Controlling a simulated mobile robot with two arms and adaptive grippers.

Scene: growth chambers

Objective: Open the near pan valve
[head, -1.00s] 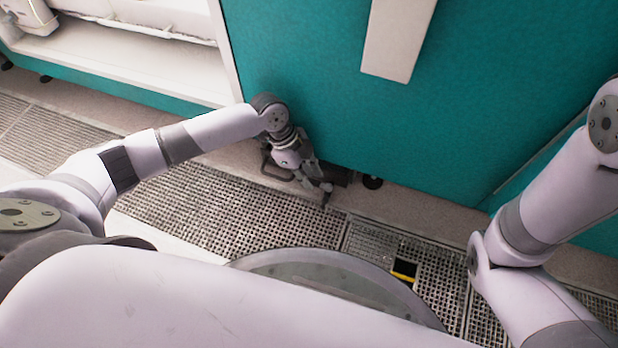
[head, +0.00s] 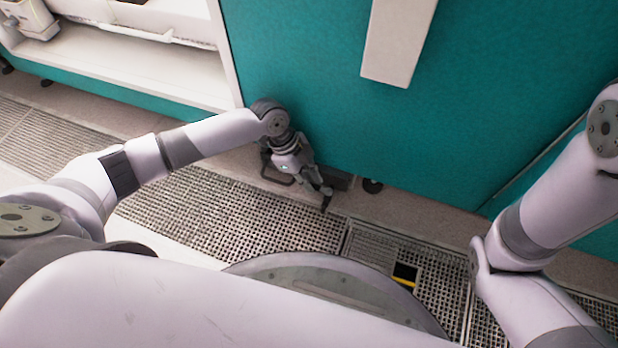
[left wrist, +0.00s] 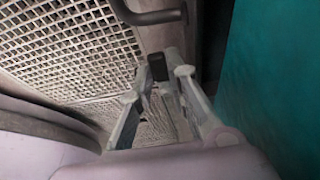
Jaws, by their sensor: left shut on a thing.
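My left gripper (head: 322,190) reaches down to floor level at the foot of the teal chamber wall. It also shows in the left wrist view (left wrist: 155,92), its fingers close around a small dark piece (left wrist: 158,68), which looks like the handle of the near pan valve. The fingers hide most of this handle, and its exact angle is hard to tell. A dark bent bar (head: 275,172) stands just left of the gripper; a similar bar (left wrist: 152,16) crosses the top of the left wrist view. My right arm is at the right edge; its gripper is out of view.
The teal wall (head: 420,130) rises close behind the left gripper. Perforated floor grating (head: 230,215) runs along it, with a small square opening with a yellow strip (head: 404,281) at the right. A dark foot (head: 372,186) is right of the gripper. An open white shelf (head: 130,60) is upper left.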

